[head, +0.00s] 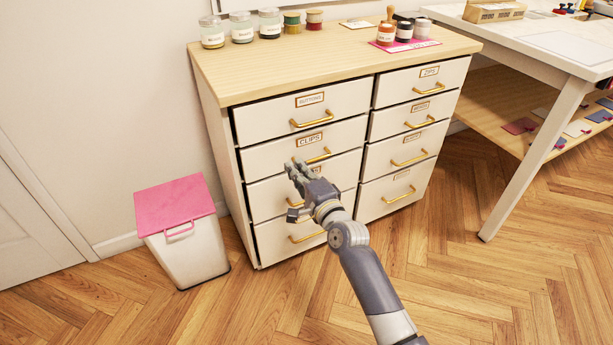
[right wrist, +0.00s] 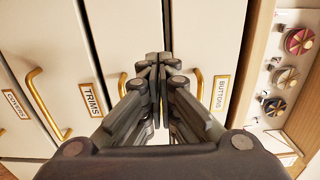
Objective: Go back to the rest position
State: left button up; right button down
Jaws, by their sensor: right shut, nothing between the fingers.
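My right gripper (head: 298,170) is in front of the left column of drawers in the head view, its arm coming in from the lower right. In the right wrist view the fingers (right wrist: 158,62) are together at the tips with nothing between them. The white drawer cabinet (head: 221,150) has a pale wood top and gold handles. The buttons drawer (head: 270,117) is at top left, with the clips drawer (head: 270,147) below it. The gripper hides part of the drawer fronts below. I cannot tell whether the fingertips touch the cabinet. My left gripper is not in view.
A white bin with a pink lid (head: 176,204) stands left of the cabinet. Jars (head: 241,28) and spools stand on the cabinet top. A white table (head: 540,45) with a slanted leg (head: 535,155) is at the right. The wood floor (head: 450,260) at the lower right is clear.

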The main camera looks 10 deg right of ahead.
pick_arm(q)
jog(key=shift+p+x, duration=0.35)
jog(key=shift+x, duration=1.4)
pick_arm(e)
jog(key=shift+v, duration=2.3)
